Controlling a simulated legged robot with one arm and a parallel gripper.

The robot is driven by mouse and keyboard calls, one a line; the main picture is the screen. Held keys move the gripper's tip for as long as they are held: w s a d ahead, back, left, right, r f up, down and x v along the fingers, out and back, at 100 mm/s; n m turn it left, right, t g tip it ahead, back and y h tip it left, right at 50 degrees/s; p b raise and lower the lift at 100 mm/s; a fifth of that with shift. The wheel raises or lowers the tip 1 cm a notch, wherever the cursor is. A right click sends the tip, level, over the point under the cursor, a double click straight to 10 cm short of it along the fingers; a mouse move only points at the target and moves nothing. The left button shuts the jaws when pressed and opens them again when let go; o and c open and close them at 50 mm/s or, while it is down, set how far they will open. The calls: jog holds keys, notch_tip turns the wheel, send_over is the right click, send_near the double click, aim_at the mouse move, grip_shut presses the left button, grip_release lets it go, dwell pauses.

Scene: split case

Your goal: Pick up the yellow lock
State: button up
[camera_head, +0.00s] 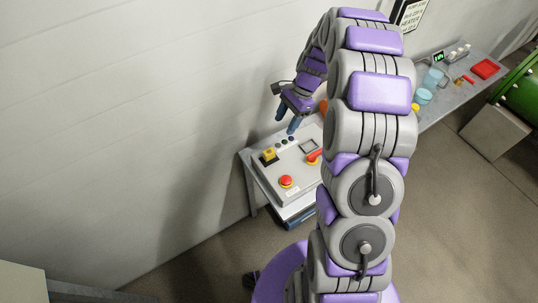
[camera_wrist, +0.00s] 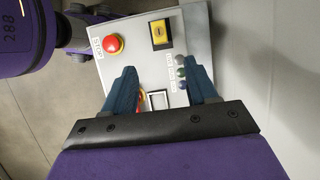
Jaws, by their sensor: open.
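My gripper (camera_head: 287,119) is open and empty above the far edge of a grey control box, pointing down. Its two blue fingers (camera_wrist: 159,66) also frame part of the box in the wrist view. A yellow block-like piece on a black base (camera_head: 269,154) sits on the box's left part; it also shows beyond the fingers in the wrist view (camera_wrist: 159,33). I cannot tell if it is the yellow lock. A small yellow thing (camera_head: 415,107) shows beside my arm on the bench at right; its shape is unclear.
The control box (camera_head: 298,182) carries a red stop button (camera_head: 286,181), a red handle on yellow (camera_head: 314,157) and several small buttons. The bench (camera_head: 440,112) at right holds a light-blue pitcher (camera_head: 432,78) and a red tray (camera_head: 485,68). A wall stands close behind; my arm hides some bench.

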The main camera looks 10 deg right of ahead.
aim_at(268, 151)
jog(key=x, duration=0.3)
jog(key=a+b+x, duration=0.1)
jog(key=x, duration=0.2)
jog(key=a+r+x, duration=0.1)
jog(key=x, duration=0.3)
jog(key=shift+a, duration=0.1)
jog(key=shift+f, duration=0.15)
jog(key=shift+d+f+b, duration=0.1)
jog(key=shift+d+b, duration=0.2)
jog(key=shift+d, duration=0.05)
jog(key=f, duration=0.1)
jog(key=d+f+b, duration=0.1)
jog(key=f, duration=0.1)
jog(key=shift+s, duration=0.2)
jog(key=shift+s+a+f, duration=0.15)
jog(key=shift+a+f, duration=0.75)
jog(key=shift+a, duration=0.55)
jog(key=shift+d, duration=0.1)
jog(key=shift+c, duration=0.9)
jog(key=shift+d, duration=0.75)
jog(key=c, duration=0.4)
jog(key=shift+a, duration=0.15)
jog(key=c, duration=0.3)
jog(key=shift+a, duration=0.3)
grip_shut()
jog(key=shift+a+r, duration=0.1)
jog(key=shift+a, duration=0.2)
